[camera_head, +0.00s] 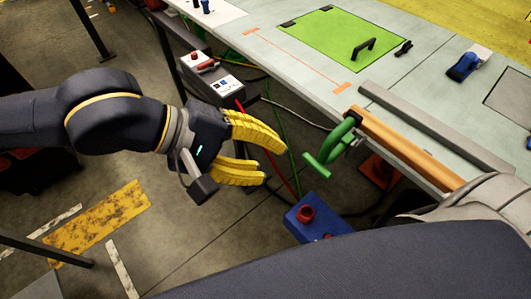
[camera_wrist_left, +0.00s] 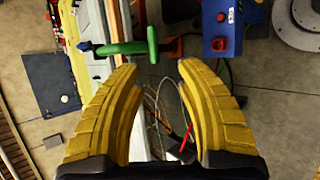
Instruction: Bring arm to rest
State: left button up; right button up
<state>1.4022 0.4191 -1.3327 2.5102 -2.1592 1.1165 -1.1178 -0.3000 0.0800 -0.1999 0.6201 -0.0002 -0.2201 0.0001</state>
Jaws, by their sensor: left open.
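My left gripper (camera_head: 272,160) has yellow ribbed fingers and hangs over the floor beside the workbench, left of the green clamp. Its jaws are open and nothing is between them. The left wrist view shows both fingers (camera_wrist_left: 157,70) spread apart, with the green clamp (camera_wrist_left: 135,47) beyond the fingertips. The clamp (camera_head: 330,148) also shows in the head view, at the bench's near edge and apart from the fingers. A dark arm link of mine crosses the lower right of the head view. My right gripper is not in view.
The workbench (camera_head: 300,75) carries a green mat (camera_head: 335,38) with a black handle (camera_head: 363,47), and a blue-and-white tool (camera_head: 468,63). An orange bar (camera_head: 405,148) runs along its near edge. A blue button box (camera_head: 318,220) and a grey control box (camera_head: 215,82) stand near the gripper. Cables hang nearby.

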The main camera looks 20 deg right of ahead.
aim_at(312, 168)
pick_arm(q)
jog(key=w+x, duration=0.1)
jog(key=x, duration=0.8)
jog(key=shift+s+d, duration=0.35)
jog(key=shift+s, duration=0.05)
dwell(0.4)
